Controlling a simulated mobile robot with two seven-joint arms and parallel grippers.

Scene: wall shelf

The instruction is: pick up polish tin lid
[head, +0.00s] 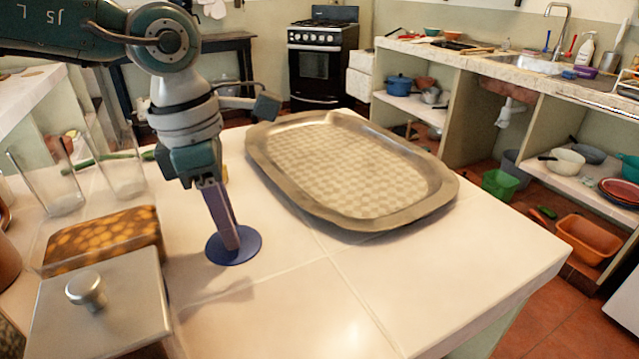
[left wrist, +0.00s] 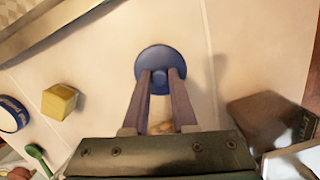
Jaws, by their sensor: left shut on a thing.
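The polish tin lid (head: 246,243) is a flat blue disc at the end of my left gripper's fingers, over the pale tiled counter in the head view. The lid also shows in the left wrist view (left wrist: 160,53), with a small knob in its middle. My left gripper (head: 230,243) points down, its fingers closed on the knob of the lid. The fingers partly hide the lid in both views. I cannot tell whether the lid touches the counter. My right gripper is not in view.
A large metal tray (head: 440,193) lies right of the lid. A lidded metal box (head: 130,310), a brown patterned box (head: 105,238) and clear glasses (head: 122,180) stand left. A yellow block (left wrist: 59,101) shows in the left wrist view. The counter's front right is clear.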

